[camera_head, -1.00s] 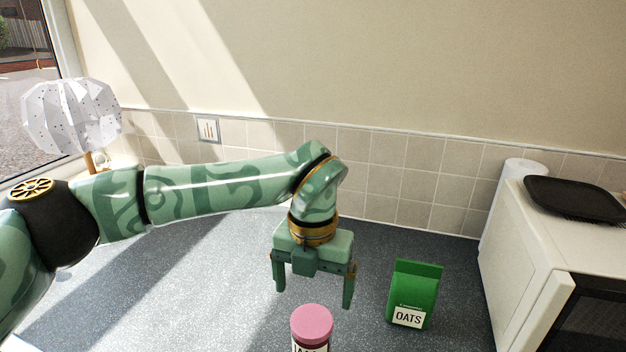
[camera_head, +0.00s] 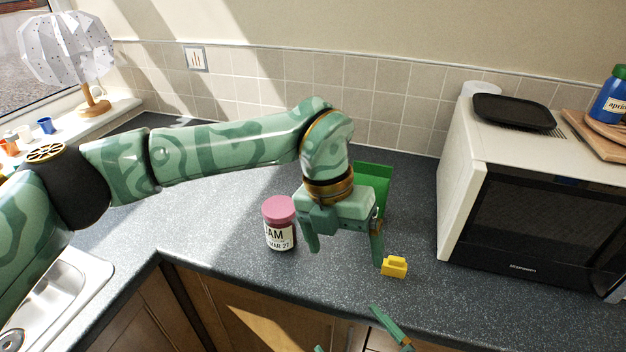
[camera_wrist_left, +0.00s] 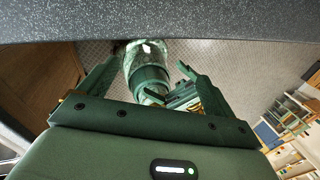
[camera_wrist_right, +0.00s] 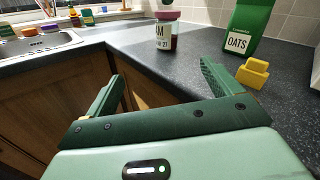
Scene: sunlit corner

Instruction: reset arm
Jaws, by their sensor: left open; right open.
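My left gripper (camera_head: 344,245) is open and empty over the counter, right of the jam jar (camera_head: 279,225) in the head view. It partly hides the green oats packet (camera_head: 374,185) behind it. A small yellow object (camera_head: 394,267) lies just right of its right finger. In the left wrist view the open left jaws (camera_wrist_left: 148,68) have part of my own body beyond them. My right gripper (camera_head: 348,330) shows only its tips at the bottom of the head view. In the right wrist view it is open and empty (camera_wrist_right: 162,72), at the counter's front edge.
A microwave (camera_head: 455,205) with a black tray (camera_head: 513,110) on top stands at the right. A sink (camera_head: 60,295) is at lower left and a lamp (camera_head: 66,52) on the sill. The counter between sink and jar is clear.

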